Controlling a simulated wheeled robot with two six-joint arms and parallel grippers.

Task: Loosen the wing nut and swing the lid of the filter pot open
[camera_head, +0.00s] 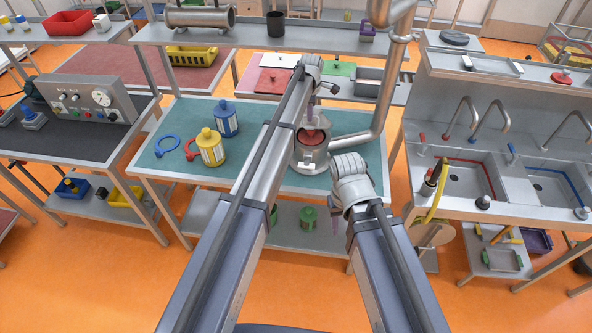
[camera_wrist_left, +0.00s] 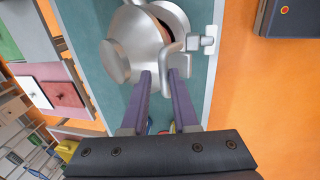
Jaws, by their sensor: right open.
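The metal filter pot (camera_head: 310,157) stands on the green mat, with a reddish round area showing at its top. In the left wrist view the grey pot (camera_wrist_left: 118,38) shows a reddish strip beside a silvery disc-shaped lid (camera_wrist_left: 172,18), which looks tilted ajar. My left gripper (camera_head: 311,106) is over the pot. A clamp fitting (camera_wrist_left: 200,42) is at the rim; I cannot make out the wing nut. My right gripper (camera_head: 335,222) is open, lower, in front of the table, mostly hidden by its wrist.
A thick grey pipe (camera_head: 381,110) rises close behind and right. Sinks (camera_head: 470,180) stand to the right.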

